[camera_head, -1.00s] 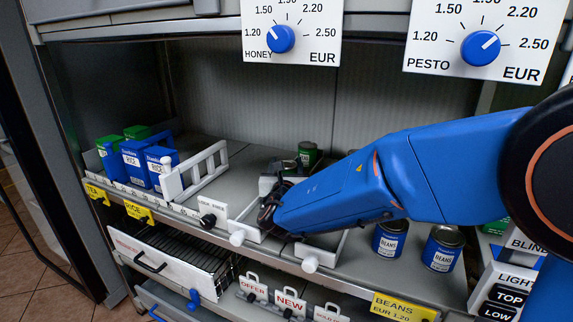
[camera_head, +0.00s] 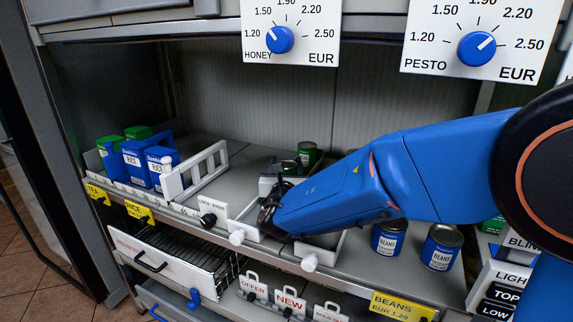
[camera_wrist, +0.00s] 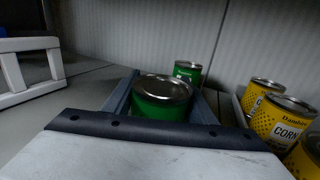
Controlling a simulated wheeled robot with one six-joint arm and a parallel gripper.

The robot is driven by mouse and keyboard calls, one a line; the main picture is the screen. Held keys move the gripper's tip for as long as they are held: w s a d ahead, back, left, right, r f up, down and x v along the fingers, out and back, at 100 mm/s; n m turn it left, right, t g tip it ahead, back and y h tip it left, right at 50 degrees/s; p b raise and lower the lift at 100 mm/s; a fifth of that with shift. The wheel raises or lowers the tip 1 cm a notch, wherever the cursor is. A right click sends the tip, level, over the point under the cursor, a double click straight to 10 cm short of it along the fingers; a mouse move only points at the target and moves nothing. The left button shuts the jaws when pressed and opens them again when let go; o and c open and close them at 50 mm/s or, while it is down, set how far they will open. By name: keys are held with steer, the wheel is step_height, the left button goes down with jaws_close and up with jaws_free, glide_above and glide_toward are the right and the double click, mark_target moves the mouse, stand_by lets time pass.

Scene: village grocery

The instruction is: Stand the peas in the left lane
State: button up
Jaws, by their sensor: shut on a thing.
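In the wrist view a green can with a metal lid (camera_wrist: 163,92) stands upright between the two grey fingers of my gripper (camera_wrist: 163,98), which is shut on it. Its label is hidden. A second green can (camera_wrist: 187,72) stands upright just behind it, and it also shows in the head view (camera_head: 307,151). In the head view my gripper (camera_head: 270,198) is low over the shelf at the lane fronts with white knobs (camera_head: 237,238). My wrist and forearm hide most of these lanes, so I cannot tell whether the held can touches the shelf.
A white rail divider (camera_head: 196,176) stands left of my gripper, with blue rice boxes (camera_head: 134,165) beyond it. Yellow corn cans (camera_wrist: 275,118) stand close on the right in the wrist view. Blue beans cans (camera_head: 441,248) stand right of my arm. Price dials (camera_head: 281,39) hang above.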

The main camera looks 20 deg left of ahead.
step_height(320, 180, down, 2)
steer(key=shift+f, duration=0.15)
steer(key=o, duration=1.4)
steer(key=shift+d, duration=0.1)
step_height(320, 180, up, 9)
steer(key=shift+w, duration=0.1)
